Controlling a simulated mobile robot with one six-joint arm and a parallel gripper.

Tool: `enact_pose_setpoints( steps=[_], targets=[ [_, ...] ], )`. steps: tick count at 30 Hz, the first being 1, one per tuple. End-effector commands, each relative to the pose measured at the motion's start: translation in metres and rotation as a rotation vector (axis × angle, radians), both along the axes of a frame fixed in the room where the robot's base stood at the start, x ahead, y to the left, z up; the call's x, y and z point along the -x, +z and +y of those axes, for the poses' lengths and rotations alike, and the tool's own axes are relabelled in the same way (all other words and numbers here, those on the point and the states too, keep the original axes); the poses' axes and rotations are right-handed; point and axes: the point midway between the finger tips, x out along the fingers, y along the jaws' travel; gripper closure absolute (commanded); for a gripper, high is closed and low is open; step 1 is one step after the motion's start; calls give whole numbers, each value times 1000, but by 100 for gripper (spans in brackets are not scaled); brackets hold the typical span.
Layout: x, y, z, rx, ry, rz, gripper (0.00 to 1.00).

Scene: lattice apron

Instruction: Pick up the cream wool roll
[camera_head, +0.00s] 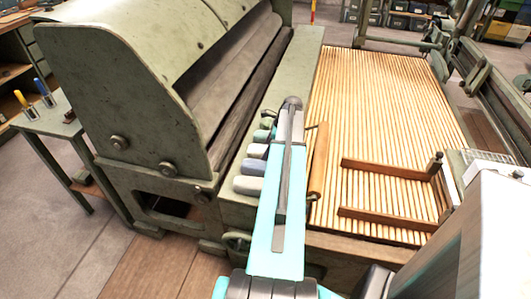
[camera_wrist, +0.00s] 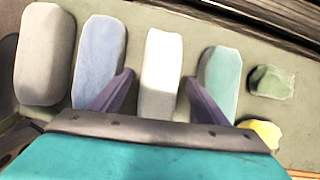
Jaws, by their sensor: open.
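The cream wool roll (camera_wrist: 162,52) lies on the green ledge in the wrist view, in a row of rolls. It also shows in the head view (camera_head: 257,151), just left of my turquoise arm. My gripper (camera_wrist: 160,78) is open, with one purple finger on each side of the cream roll in the picture. The left finger overlaps the blue roll (camera_wrist: 99,55) and the right finger overlaps the teal roll (camera_wrist: 218,75). The near end of the cream roll is hidden by the gripper body. I cannot tell whether the fingers are down at roll height.
A grey roll (camera_wrist: 44,55) lies at the far left of the row. A small green piece (camera_wrist: 271,82) and a yellow piece (camera_wrist: 262,132) lie at right. The machine's green side plate (camera_head: 120,90) stands left of the ledge; a slatted wooden apron (camera_head: 385,120) spreads at right.

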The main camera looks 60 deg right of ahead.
Motion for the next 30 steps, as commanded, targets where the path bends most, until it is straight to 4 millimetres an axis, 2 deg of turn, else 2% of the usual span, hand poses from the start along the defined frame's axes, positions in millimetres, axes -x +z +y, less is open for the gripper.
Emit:
enact_pose_setpoints(
  steps=[6,21,22,30],
  targets=[
    [-4,-9,2,0,1,0,31],
    [-4,-9,2,0,1,0,31],
    [-4,-9,2,0,1,0,33],
    [-4,-9,2,1,2,0,76]
  ],
)
